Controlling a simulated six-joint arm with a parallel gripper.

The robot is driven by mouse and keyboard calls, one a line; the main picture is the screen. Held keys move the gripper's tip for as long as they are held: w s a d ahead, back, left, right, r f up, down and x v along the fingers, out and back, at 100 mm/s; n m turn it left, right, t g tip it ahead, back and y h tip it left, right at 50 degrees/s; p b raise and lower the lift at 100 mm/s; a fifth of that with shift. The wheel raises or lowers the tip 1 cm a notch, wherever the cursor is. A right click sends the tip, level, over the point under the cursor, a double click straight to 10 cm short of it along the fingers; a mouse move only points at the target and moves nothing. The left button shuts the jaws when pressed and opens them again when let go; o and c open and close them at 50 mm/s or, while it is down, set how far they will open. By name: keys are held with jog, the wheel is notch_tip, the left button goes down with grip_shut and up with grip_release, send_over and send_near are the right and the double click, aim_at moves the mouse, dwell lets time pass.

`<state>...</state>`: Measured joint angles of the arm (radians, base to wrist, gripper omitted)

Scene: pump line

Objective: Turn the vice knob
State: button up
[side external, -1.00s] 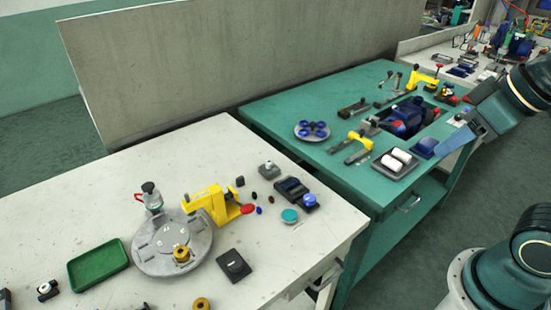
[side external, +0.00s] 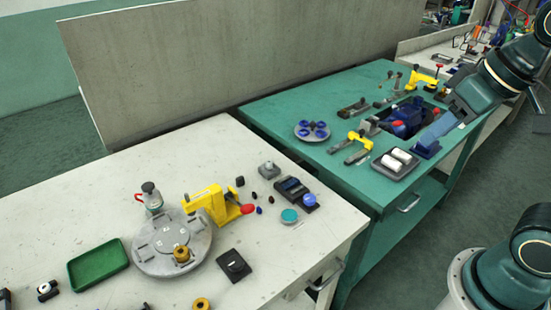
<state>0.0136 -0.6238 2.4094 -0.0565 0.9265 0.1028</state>
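On the green bench, a dark blue vice-like unit (side external: 405,117) sits in a recess, with dark grey parts at its left end. I cannot make out a separate knob on it at this size. My gripper (side external: 428,147) slants down from the right to just right of this unit, its tip at a small dark blue block. The tip overlaps the block in the picture; I cannot tell whether they touch. The fingers are too small to show whether they are open or shut.
A dark tray with white rollers (side external: 397,161) and a yellow clamp (side external: 359,139) stand in front of the unit. A round plate with blue cups (side external: 312,131) lies left. A second yellow clamp (side external: 421,79) stands behind. The bench's front left is clear.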

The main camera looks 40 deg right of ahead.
jog(key=w+a+m+g, duration=0.2)
jog(key=w, duration=0.7)
jog(key=m+g+y, duration=0.2)
jog(key=m+g, duration=0.2)
send_over(310, 197)
jog(key=d, duration=0.3)
jog(key=w+d+x, duration=0.1)
jog(key=d+x, duration=0.1)
jog(key=x, duration=0.7)
jog(key=w+f+m+g, duration=0.2)
jog(key=w+f, duration=0.2)
jog(key=f, duration=0.5)
jog(key=shift+d+f+y, duration=0.15)
jog(key=shift+d+y, duration=0.25)
jog(key=shift+d, duration=0.1)
jog(key=x, duration=1.4)
jog(key=shift+s, duration=0.1)
jog(key=c, duration=0.7)
